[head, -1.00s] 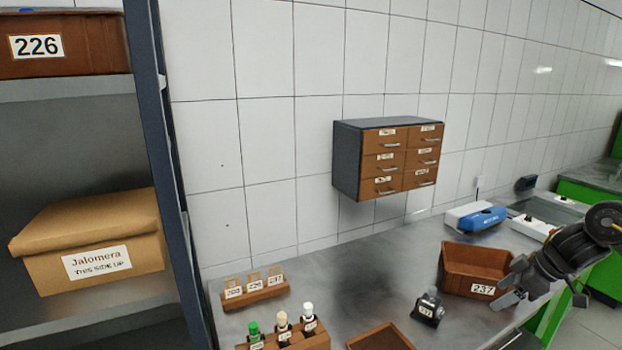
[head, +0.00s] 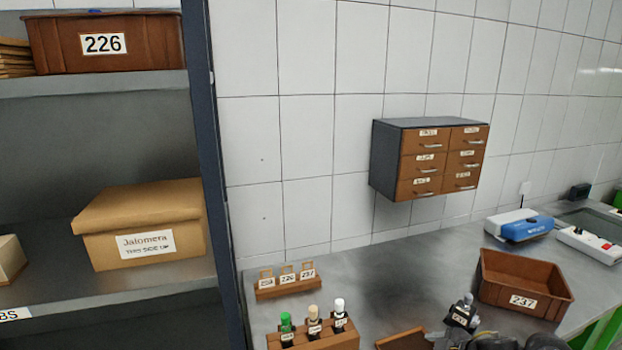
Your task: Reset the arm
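My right arm shows only as dark, rounded parts at the bottom edge of the head view. Its gripper (head: 452,338) is mostly cut off just in front of a small dark pump part (head: 462,312) with a label, standing on the bench. I cannot tell whether the fingers touch that part or are open. My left gripper is not in view.
The grey bench (head: 385,275) holds a brown bin (head: 523,299) labelled 237, a rack of bottles (head: 335,340), a tag holder (head: 288,289) and a blue-white device (head: 519,225). A drawer cabinet (head: 384,160) hangs above. A shelf (head: 110,285) with boxes stands left.

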